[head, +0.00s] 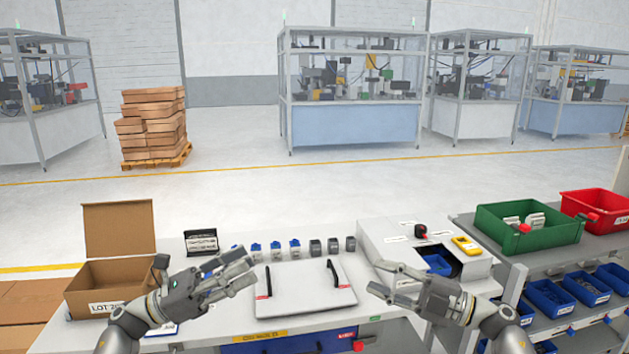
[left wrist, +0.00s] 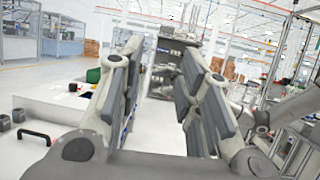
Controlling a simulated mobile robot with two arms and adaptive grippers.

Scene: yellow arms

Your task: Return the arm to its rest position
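My left gripper (head: 249,272) is held over the left part of the white workbench, between the open cardboard box and the white panel with black handles. Its fingers are spread and nothing is between them. In the left wrist view the two grey finger pads (left wrist: 158,85) stand clearly apart with an empty gap. My right gripper (head: 377,279) is held over the bench to the right of the panel, in front of the white housing. Its fingers are apart and empty.
The white panel (head: 305,298) lies between the grippers. Small blue and grey blocks (head: 315,247) line up behind it. The cardboard box (head: 120,284) stands left, the white housing (head: 392,247) right. Green (head: 551,241) and red (head: 604,206) bins sit on the right rack.

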